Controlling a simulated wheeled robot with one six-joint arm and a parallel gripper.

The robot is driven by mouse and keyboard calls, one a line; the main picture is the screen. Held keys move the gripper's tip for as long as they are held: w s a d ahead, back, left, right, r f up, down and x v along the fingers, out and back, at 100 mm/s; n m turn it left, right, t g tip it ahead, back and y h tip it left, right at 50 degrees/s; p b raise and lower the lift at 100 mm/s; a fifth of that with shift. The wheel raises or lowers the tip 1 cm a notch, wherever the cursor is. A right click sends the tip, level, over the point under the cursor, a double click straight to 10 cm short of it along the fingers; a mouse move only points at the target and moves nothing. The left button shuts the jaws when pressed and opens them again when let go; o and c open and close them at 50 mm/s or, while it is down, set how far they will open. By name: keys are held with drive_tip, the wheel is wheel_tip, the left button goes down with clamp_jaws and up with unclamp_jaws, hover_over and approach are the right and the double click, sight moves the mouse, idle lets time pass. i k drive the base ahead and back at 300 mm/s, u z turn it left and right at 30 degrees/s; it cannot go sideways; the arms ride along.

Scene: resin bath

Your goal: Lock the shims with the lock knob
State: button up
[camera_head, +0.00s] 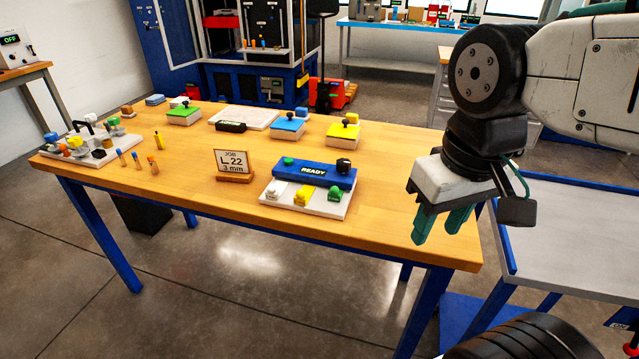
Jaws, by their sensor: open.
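A white plate (297,209) lies near the front right of the wooden table. A blue bar (311,175) reading "READY" runs along its back. A black knob (344,166) stands at the bar's right end and a green button (289,161) at its left; I take the black knob for the lock knob. White (273,189), yellow (303,195) and green (334,194) pieces, perhaps the shims, sit in front of the bar. My gripper (440,222) is open and empty, with teal fingers pointing down, right of the plate and apart from it.
A job sign (233,164) reading "L 22 3 mm" stands left of the plate. Green (184,115), blue (288,129) and yellow (342,135) blocks sit farther back. A fixture (90,149) with several small parts is at the far left. The table's front middle is clear.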

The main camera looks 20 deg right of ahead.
sight(342, 165)
drive_tip(key=z, duration=0.55)
drive_tip(key=k, duration=1.15)
drive_tip(key=u, duration=0.4)
drive_tip(key=i, duration=0.5)
drive_tip(key=u, duration=0.55)
drive_tip(key=i, duration=1.05)
drive_tip(key=z, duration=0.45)
